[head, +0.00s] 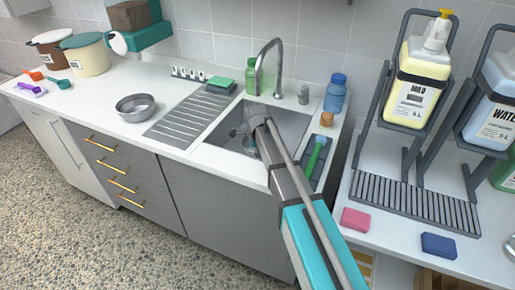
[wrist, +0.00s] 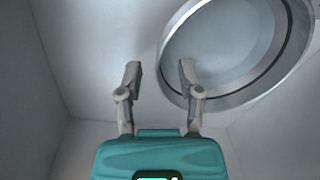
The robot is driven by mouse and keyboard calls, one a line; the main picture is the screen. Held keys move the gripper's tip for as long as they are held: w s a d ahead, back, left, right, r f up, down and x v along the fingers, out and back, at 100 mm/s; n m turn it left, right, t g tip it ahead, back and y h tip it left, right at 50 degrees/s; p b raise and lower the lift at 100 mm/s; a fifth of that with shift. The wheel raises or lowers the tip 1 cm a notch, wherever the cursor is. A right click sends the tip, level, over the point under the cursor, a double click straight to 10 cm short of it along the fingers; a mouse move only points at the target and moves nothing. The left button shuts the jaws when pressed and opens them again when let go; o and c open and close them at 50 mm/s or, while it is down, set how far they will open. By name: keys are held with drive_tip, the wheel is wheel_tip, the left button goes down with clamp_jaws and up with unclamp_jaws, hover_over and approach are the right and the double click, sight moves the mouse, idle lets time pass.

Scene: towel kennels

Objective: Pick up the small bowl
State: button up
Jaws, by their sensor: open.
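A round metal bowl (wrist: 228,48) lies in the sink, large at the upper right of the wrist view, with a bright rim and dark inner line. My gripper (wrist: 160,70) is open, its two fingers apart with nothing between them. The right finger overlaps the bowl's left rim in the picture; I cannot tell if it touches. The left finger is over the bare sink floor. In the head view my arm reaches down into the sink and hides most of what is there. Another steel bowl (head: 136,107) stands upright on the counter, left of the drainboard.
Sink walls (head: 285,122) surround my gripper closely. The tap (head: 268,62) rises behind it. A green bottle (head: 251,80), a blue bottle (head: 335,93) and a green-handled brush (head: 315,155) stand or lie around the sink. Large jug racks (head: 408,165) fill the right counter.

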drive_tip(key=shift+c, duration=0.3)
clamp_jaws()
drive_tip(key=shift+r, duration=0.1)
wheel_tip(320, 180, up, 10)
drive_tip(key=p, duration=1)
idle(0.8)
